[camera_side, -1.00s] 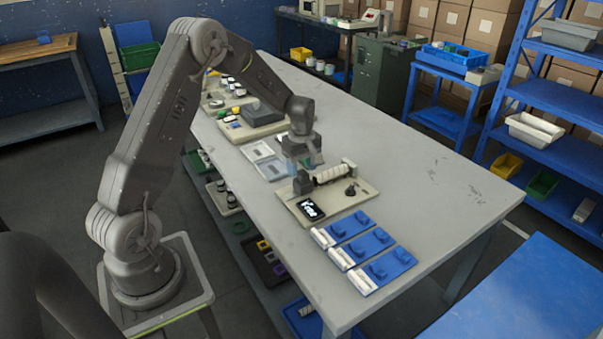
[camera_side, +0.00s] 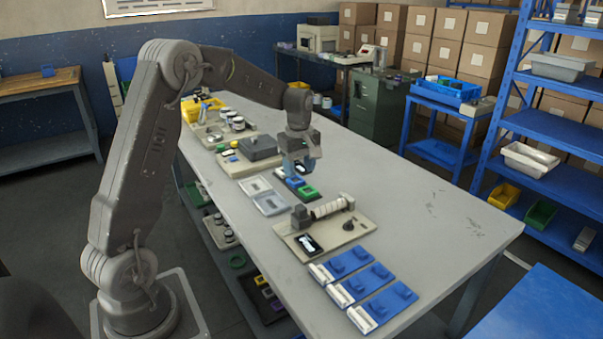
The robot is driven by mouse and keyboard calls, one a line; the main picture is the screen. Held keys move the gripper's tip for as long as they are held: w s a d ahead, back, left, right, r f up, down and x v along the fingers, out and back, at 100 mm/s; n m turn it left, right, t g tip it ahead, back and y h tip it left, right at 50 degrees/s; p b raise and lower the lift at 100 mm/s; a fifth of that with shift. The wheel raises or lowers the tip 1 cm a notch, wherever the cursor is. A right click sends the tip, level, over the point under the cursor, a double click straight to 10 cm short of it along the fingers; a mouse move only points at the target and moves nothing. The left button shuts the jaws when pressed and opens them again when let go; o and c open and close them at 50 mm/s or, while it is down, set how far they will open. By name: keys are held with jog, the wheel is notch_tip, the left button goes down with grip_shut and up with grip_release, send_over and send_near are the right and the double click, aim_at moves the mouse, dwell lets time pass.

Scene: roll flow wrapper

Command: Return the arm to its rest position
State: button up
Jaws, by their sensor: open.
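My gripper (camera_side: 296,170) is at the end of my arm, above the far middle of the grey table (camera_side: 420,215). Its jaws point down and are open, and I see nothing held between them. It is near a dark tray with a blue and a green piece (camera_side: 307,192); I cannot tell whether it touches them. The flow wrapper (camera_side: 325,225) stands in front of it on a beige base, with a white roll (camera_side: 330,208) on it and a small dark screen (camera_side: 308,243).
Several blue plates (camera_side: 365,283) with white strips lie at the table's near end. A dark grey box (camera_side: 259,147) and several jars (camera_side: 235,121) stand farther back. The table's right side is clear.

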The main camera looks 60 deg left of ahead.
jog(key=s+d+r+m+t, duration=0.3)
jog(key=s+d+r+m, duration=0.6)
jog(key=d, duration=0.4)
jog(key=s+d+m+t, duration=0.1)
jog(key=s+d+m, duration=0.3)
jog(key=s, duration=0.3)
jog(key=s+d+r+m+t, duration=0.1)
jog(key=s+d+m, duration=0.3)
jog(key=s, duration=0.3)
jog(key=shift+s+d+r+m+t, duration=0.2)
jog(key=shift+s+r+m+t, duration=0.1)
jog(key=shift+m, duration=0.2)
